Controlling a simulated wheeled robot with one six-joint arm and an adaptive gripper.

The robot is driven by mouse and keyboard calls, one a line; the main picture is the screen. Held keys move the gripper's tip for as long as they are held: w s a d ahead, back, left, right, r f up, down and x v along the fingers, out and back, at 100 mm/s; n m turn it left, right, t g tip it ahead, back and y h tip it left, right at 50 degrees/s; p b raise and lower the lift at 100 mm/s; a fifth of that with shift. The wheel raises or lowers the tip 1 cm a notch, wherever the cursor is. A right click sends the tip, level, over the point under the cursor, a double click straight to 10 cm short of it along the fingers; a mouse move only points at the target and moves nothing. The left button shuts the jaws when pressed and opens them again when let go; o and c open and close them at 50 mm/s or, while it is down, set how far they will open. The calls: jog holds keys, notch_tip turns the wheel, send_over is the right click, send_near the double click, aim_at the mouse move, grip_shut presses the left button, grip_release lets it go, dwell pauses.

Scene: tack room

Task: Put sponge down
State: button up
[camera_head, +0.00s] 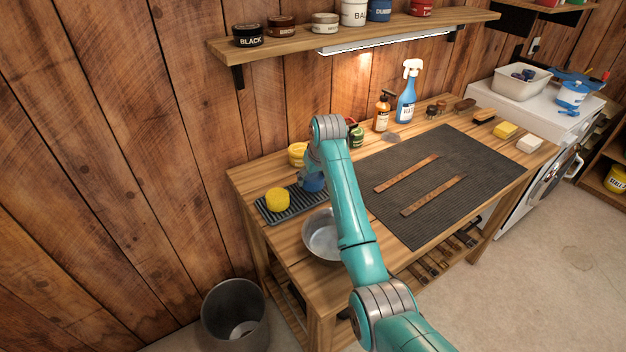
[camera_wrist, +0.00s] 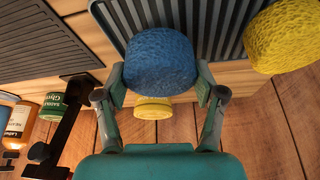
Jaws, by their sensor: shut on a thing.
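My gripper (camera_wrist: 160,95) is shut on a blue sponge (camera_wrist: 160,60), which sits between its two fingers in the wrist view. The blue sponge also shows in the head view (camera_head: 314,183), partly hidden by my arm. It is over the right part of a dark ribbed tray (camera_head: 297,208) at the bench's left end. I cannot tell whether the sponge touches the tray. A yellow round sponge (camera_head: 277,199) lies on the left part of the tray; it also shows in the wrist view (camera_wrist: 285,38).
A metal bowl (camera_head: 322,238) stands in front of the tray, partly behind my arm. A yellow tub (camera_head: 297,154) stands behind the tray. A dark mat (camera_head: 440,185) with two leather straps (camera_head: 406,173) covers the bench's middle. Bottles (camera_head: 407,95) stand along the back.

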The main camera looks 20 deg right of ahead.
jog(key=shift+f, duration=0.65)
jog(key=o, duration=0.8)
jog(key=shift+f, duration=0.1)
jog(key=shift+o, duration=0.2)
jog(key=v, duration=1.2)
grip_shut()
